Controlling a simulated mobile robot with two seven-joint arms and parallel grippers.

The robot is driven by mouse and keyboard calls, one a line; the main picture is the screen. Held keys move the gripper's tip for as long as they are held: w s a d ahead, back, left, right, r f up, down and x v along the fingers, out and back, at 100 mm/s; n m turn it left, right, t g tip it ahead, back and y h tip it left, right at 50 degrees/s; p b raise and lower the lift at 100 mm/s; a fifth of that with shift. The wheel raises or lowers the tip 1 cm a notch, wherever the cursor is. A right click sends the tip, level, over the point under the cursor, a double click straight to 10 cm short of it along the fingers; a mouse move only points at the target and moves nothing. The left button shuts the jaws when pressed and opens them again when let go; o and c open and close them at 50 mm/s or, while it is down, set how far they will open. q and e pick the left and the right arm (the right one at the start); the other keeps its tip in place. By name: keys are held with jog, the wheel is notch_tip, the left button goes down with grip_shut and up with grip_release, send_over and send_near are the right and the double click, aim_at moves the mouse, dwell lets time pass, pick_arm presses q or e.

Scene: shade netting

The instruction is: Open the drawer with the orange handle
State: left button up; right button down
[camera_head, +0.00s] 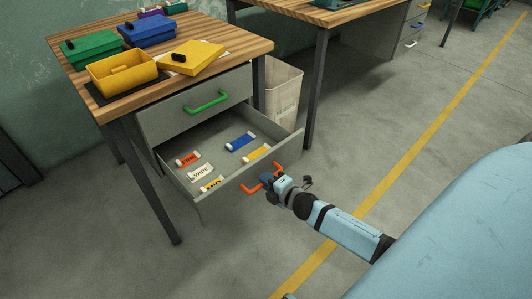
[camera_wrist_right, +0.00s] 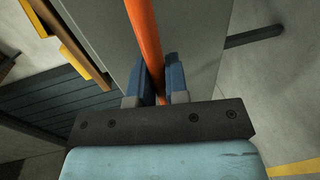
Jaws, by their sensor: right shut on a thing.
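The drawer with the orange handle (camera_head: 264,185) is the lower drawer (camera_head: 232,187) of a grey cabinet under a wooden table. It stands pulled well out, and its inside shows from above. My right gripper (camera_head: 270,178) is shut on the orange handle at the drawer's front. In the right wrist view the orange bar (camera_wrist_right: 145,35) runs between the two blue fingers (camera_wrist_right: 160,85). Several rolled labels lie in the drawer, among them a blue one (camera_head: 241,142) and an orange one (camera_head: 187,159). My left gripper is not in view.
The upper drawer with a green handle (camera_head: 207,102) is closed. The wooden tabletop (camera_head: 215,40) bears green, blue and yellow boxes. A pale bin (camera_head: 284,90) stands behind the open drawer near a table leg. The grey floor (camera_head: 345,150) to the right is clear.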

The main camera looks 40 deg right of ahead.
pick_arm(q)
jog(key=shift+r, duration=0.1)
pick_arm(e)
jog(key=c, duration=1.1)
grip_release()
jog(key=shift+c, duration=0.2)
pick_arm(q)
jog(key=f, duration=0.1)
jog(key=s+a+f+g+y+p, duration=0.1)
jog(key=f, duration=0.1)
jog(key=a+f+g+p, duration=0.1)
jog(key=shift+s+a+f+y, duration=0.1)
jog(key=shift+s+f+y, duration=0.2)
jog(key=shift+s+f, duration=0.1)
pick_arm(e)
jog(key=v, duration=1.3)
jog(key=shift+s, duration=0.4)
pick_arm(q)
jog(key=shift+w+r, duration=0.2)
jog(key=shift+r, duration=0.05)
pick_arm(e)
jog(key=shift+d+r, duration=0.1)
